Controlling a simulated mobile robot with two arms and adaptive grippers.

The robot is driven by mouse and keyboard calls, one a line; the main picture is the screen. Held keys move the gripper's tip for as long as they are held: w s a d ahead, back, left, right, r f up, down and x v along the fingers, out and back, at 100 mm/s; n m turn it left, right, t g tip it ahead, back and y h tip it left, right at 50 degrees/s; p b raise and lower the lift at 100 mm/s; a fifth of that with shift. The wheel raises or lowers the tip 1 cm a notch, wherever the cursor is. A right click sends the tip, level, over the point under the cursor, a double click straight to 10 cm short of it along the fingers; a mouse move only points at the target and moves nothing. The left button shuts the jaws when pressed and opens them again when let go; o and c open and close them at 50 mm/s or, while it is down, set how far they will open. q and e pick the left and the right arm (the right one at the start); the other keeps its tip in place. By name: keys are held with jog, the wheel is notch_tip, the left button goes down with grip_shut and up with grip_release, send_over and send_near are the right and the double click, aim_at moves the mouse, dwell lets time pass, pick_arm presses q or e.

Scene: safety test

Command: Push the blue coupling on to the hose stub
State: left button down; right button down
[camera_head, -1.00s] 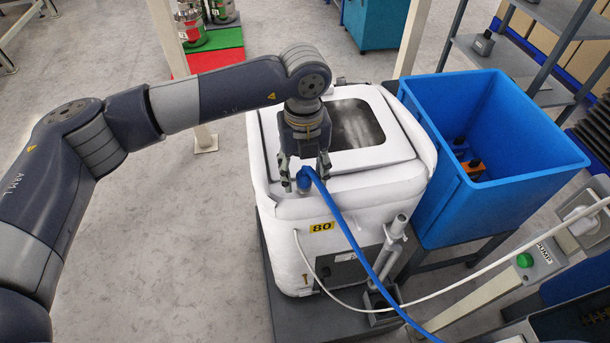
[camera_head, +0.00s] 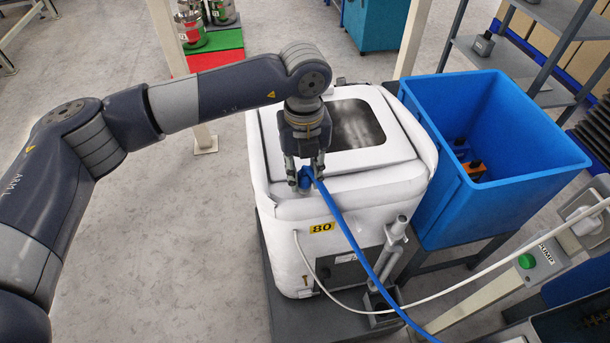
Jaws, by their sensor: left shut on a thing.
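My left gripper (camera_head: 305,177) points down over the front top edge of the white padded machine (camera_head: 270,215). It is shut on the blue coupling (camera_head: 305,183), which shows between its fingers. A blue hose (camera_head: 352,238) runs from the coupling down the machine's front to the lower right. The hose stub cannot be made out; the gripper and coupling may hide it. Whether the coupling touches the stub cannot be told. My right gripper is not in view.
A blue bin (camera_head: 520,185) with small blue and orange items stands right of the machine. A thin white hose (camera_head: 450,292) crosses the front. A box with a green button (camera_head: 526,261) is at the right. A grey metal post (camera_head: 395,235) stands at the machine's front.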

aim_at(304, 172)
pick_arm(q)
jog(key=shift+r+p, duration=1)
jog(key=shift+r, duration=2)
